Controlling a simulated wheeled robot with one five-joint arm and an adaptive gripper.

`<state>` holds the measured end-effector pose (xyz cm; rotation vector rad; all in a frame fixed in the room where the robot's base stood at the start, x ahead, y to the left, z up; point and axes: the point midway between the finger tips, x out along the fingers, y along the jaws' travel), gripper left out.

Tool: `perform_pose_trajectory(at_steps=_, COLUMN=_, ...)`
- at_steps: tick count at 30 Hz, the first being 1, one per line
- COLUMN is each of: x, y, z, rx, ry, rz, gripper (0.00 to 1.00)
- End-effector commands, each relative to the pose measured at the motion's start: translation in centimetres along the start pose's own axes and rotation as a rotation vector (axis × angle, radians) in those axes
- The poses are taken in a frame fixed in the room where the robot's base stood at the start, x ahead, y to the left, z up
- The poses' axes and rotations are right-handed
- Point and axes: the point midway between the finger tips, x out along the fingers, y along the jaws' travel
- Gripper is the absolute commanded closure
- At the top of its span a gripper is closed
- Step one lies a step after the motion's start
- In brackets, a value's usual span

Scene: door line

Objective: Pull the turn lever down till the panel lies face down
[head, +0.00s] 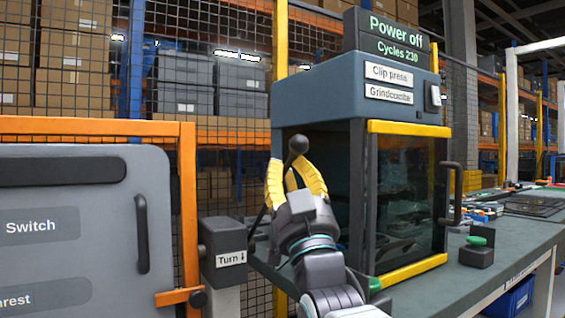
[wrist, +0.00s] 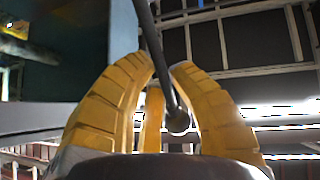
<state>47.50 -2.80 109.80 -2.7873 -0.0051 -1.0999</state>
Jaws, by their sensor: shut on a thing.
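The turn lever is a dark rod with a round ball knob (head: 298,145). It rises from the dark box labelled "Turn" (head: 222,240). My gripper (head: 296,172) has its yellow fingers around the lever just below the knob, and it is shut on it. In the wrist view the lever (wrist: 160,55) runs down between the yellow fingers of my gripper (wrist: 163,72) and ends in its knob. My gripper hides part of the lever.
A clip press cabinet (head: 330,95) with a "Power off" sign stands right behind my gripper. Its glass door has a yellow frame and a dark handle (head: 452,193). A green button (head: 482,235) sits on the bench at the right. A wire fence is behind.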

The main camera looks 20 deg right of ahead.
Motion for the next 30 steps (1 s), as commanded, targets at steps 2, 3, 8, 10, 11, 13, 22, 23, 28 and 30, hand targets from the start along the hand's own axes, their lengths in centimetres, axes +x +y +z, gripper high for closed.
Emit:
perform_pose_trajectory(at_steps=2, x=-0.33, y=0.10, z=-0.01, rx=0.002, ry=0.012, rz=0.000, gripper=1.00)
perform_pose_trajectory(at_steps=3, x=-0.43, y=0.12, z=-0.03, rx=0.003, ry=0.017, rz=-0.001, gripper=1.00)
perform_pose_trajectory(at_steps=8, x=-0.64, y=0.19, z=-0.03, rx=0.005, ry=0.026, rz=-0.001, gripper=1.00)
perform_pose_trajectory(at_steps=10, x=-0.66, y=0.20, z=-0.04, rx=0.005, ry=0.028, rz=-0.002, gripper=1.00)
perform_pose_trajectory(at_steps=11, x=-0.66, y=0.20, z=-0.04, rx=0.005, ry=0.028, rz=-0.002, gripper=1.00)
perform_pose_trajectory(at_steps=13, x=-0.66, y=0.21, z=-0.05, rx=0.005, ry=0.028, rz=-0.002, gripper=1.00)
perform_pose_trajectory(at_steps=22, x=-0.63, y=0.21, z=-0.04, rx=0.004, ry=0.027, rz=-0.001, gripper=0.70)
perform_pose_trajectory(at_steps=23, x=-0.63, y=0.21, z=-0.04, rx=0.004, ry=0.027, rz=-0.001, gripper=0.67)
perform_pose_trajectory(at_steps=28, x=-0.62, y=0.19, z=-0.03, rx=0.004, ry=0.027, rz=-0.002, gripper=0.52)
perform_pose_trajectory(at_steps=30, x=-0.62, y=0.19, z=-0.02, rx=0.005, ry=0.027, rz=-0.002, gripper=0.51)
